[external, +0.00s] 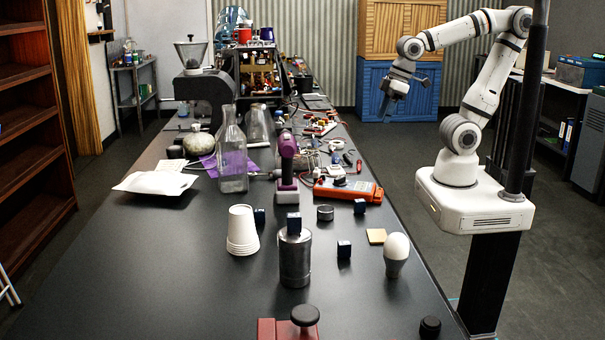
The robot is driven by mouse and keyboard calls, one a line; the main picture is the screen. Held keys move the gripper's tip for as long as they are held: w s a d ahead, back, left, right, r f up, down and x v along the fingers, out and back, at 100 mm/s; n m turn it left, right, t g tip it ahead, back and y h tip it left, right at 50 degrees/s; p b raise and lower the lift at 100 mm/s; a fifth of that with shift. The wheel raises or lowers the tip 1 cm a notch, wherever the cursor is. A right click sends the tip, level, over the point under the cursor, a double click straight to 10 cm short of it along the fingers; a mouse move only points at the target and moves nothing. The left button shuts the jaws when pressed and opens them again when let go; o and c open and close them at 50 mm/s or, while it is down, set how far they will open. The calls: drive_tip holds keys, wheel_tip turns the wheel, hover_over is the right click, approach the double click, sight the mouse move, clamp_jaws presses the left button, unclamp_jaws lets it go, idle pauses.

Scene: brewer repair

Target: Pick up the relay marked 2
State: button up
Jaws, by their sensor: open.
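Several small dark blue blocks that look like relays are in the external view. One relay (294,223) sits on top of an upright metal canister (295,262). Another relay (344,250) stands on the table to its right. A third relay (360,207) lies farther back, by the orange multimeter. A similar dark block (259,217) is beside the paper cups. Their markings are too small to read, so I cannot tell which is marked 2. My gripper (384,108) is open and empty, raised beyond the table's right edge, well away from the relays.
White paper cups (242,232), a light bulb (396,252), an orange multimeter (348,191), a purple drill (287,160) and a tall glass bottle (231,152) stand around the blocks. A black-knobbed red object (304,318) is at the front. The table's left front is clear.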

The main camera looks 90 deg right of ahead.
drive_tip(key=w+a+t+b, duration=0.1)
drive_tip(key=w+a, duration=0.1)
drive_tip(key=w, duration=0.4)
drive_tip(key=w+a+y+b, duration=0.1)
drive_tip(key=w+a, duration=0.1)
drive_tip(key=w, duration=0.3)
drive_tip(key=w+a+t+b, duration=0.1)
drive_tip(key=w+a, duration=0.2)
drive_tip(key=w, duration=0.3)
drive_tip(key=g+h+b, duration=0.1)
drive_tip(key=b, duration=0.2)
hover_over(260, 210)
drive_tip(key=s, duration=0.3)
wheel_tip(260, 210, down, 15)
drive_tip(key=p+x, duration=0.2)
drive_tip(key=x, duration=0.5)
drive_tip(key=shift+w+a, duration=0.1)
drive_tip(key=shift+w, duration=0.05)
drive_tip(key=shift+c, duration=0.3)
clamp_jaws()
